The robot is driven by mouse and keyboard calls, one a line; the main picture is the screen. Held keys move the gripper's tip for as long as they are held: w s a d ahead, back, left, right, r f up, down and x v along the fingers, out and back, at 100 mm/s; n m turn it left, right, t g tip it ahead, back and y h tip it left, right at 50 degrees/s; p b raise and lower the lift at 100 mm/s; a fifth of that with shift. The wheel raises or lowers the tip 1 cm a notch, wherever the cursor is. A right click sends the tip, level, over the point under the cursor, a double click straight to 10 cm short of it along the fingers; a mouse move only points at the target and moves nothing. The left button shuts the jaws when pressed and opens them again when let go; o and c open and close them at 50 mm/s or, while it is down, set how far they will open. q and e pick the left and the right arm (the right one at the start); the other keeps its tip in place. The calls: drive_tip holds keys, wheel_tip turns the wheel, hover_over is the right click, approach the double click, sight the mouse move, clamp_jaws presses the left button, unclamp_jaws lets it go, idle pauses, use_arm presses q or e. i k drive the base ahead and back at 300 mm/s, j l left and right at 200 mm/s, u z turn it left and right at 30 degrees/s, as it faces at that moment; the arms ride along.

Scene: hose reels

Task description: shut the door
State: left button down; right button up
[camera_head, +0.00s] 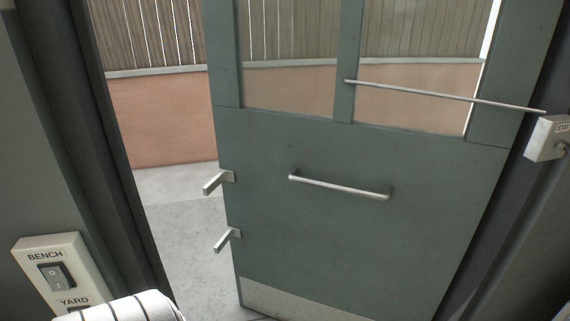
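The door (300,240) is green, with glass panes in its upper part and a pale kick plate (300,303) at the bottom. It stands ajar, with an open gap between its left edge and the left door frame (115,190). A horizontal metal pull bar (340,187) is on its face. Two metal levers, an upper one (218,182) and a lower one (228,239), stick out at its left edge. A thin rod (445,96) runs from the door's middle upright to a box marked STAY (548,138) at right. Neither of my grippers is in view.
A switch plate (62,270) marked BENCH and YARD is on the left wall. Through the gap lies grey paving (185,235), with a low brick-coloured wall (160,118) and a wooden fence (150,35) behind it. The gap is clear.

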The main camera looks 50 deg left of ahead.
sight(340, 216)
drive_tip(key=u, duration=1.15)
